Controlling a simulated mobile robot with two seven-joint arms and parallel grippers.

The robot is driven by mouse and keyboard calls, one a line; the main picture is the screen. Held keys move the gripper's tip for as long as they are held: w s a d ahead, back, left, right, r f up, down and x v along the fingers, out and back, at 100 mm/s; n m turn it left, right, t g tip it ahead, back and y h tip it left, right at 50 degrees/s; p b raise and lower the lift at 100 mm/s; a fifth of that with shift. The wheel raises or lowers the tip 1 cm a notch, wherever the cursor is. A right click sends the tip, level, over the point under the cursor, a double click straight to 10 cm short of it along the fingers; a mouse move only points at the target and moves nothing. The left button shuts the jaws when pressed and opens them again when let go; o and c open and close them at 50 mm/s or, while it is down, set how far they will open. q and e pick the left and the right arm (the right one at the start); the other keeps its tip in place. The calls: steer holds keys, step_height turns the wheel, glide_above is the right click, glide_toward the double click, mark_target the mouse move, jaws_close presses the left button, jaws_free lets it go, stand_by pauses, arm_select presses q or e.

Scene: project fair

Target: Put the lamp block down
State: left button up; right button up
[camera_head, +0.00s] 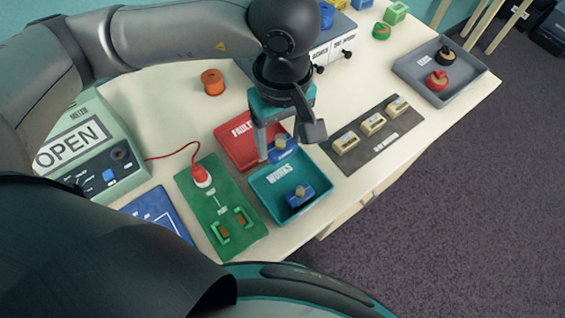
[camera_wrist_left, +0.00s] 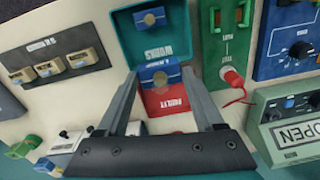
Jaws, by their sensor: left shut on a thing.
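A blue lamp block with a pale knob (camera_head: 284,149) is in my left gripper (camera_head: 282,152), whose jaws are shut on it. In the left wrist view the block (camera_wrist_left: 159,75) shows between the fingers (camera_wrist_left: 165,100). It appears over the border between the teal WORKS tray (camera_head: 257,186) and the red FAULTY tray (camera_head: 226,141); its exact height cannot be told. A second similar blue block (camera_head: 300,196) lies inside the WORKS tray, also seen in the left wrist view (camera_wrist_left: 150,18). My right gripper is not in view.
A green board (camera_head: 237,197) with a red plug (camera_head: 201,176) lies left of the WORKS tray. A meter reading OPEN (camera_head: 118,160) stands further left. A dark mat (camera_head: 366,160) with beige blocks lies right, and a grey tray (camera_head: 462,89) beyond it.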

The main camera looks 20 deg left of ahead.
arm_select(q)
step_height(320, 180, down, 10)
steer(key=shift+r+b, duration=0.1)
steer(key=shift+b, duration=0.2)
steer(key=shift+f, duration=0.25)
steer(key=o, duration=1.5)
steer(key=shift+r, duration=0.1)
step_height(320, 180, up, 12)
steer(key=shift+w+d+r+p, duration=0.1)
steer(key=shift+r+p, duration=0.05)
steer(key=shift+p, duration=0.15)
